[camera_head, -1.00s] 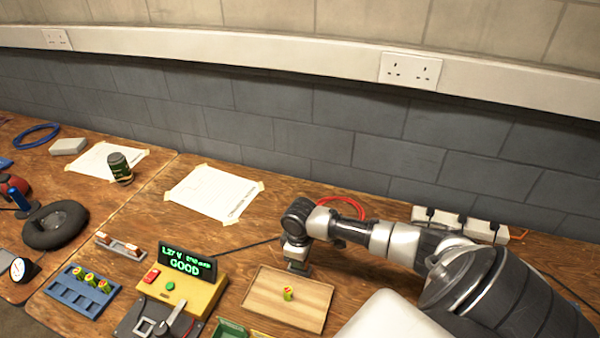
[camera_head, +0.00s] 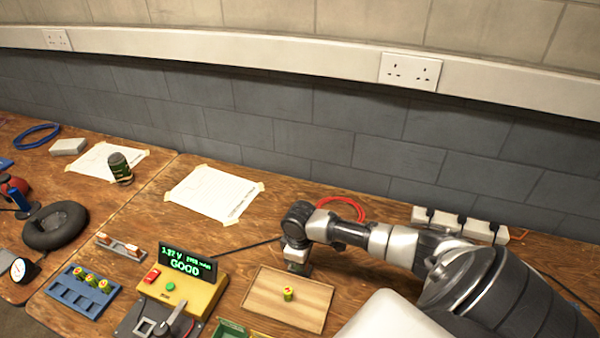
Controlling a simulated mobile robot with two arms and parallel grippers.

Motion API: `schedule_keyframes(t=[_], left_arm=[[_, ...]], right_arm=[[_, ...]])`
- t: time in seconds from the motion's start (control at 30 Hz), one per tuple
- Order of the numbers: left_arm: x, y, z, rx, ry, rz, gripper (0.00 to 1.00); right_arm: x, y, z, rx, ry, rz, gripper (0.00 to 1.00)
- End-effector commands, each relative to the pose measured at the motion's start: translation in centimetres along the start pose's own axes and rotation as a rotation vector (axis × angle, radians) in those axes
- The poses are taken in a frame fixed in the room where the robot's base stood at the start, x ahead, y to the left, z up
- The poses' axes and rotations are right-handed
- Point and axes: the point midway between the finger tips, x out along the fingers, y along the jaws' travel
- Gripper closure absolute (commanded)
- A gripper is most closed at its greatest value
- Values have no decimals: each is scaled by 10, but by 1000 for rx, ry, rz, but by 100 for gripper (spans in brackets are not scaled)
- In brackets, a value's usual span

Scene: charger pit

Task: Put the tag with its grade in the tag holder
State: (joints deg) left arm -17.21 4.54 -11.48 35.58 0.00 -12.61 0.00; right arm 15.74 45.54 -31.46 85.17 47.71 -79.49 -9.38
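The tester (camera_head: 183,289) is a yellow box whose dark display (camera_head: 187,264) reads a voltage and the word GOOD in green. A small grey rack (camera_head: 120,247) with orange-and-white pieces stands behind it to the left; I cannot tell whether these are the tags or which thing is the tag holder. My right gripper (camera_head: 297,268) points down at the back edge of the wooden tray (camera_head: 262,308), beside a small yellow-green cell (camera_head: 288,293) on that tray. Its fingers are too small to read. My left gripper is out of view.
A blue rack (camera_head: 62,296) holds several similar cells at the lower left. A green bin (camera_head: 231,329) is partly cut off at the bottom. A taped paper (camera_head: 213,193), a dark can (camera_head: 120,168) and a red cable ring (camera_head: 345,207) lie farther back.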

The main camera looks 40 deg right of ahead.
Motion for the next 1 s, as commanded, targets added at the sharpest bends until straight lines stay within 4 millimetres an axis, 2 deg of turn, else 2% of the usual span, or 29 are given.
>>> schedule_keyframes(t=[0.37,0.4,0.6,1.0], left_arm=[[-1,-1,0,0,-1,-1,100],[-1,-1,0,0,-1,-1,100],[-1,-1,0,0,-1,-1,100],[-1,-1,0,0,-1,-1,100]], right_arm=[[4,0,0,-1,1,0,100],[4,0,0,-1,1,0,81],[4,0,0,0,1,0,53],[3,0,0,0,0,0,53]])
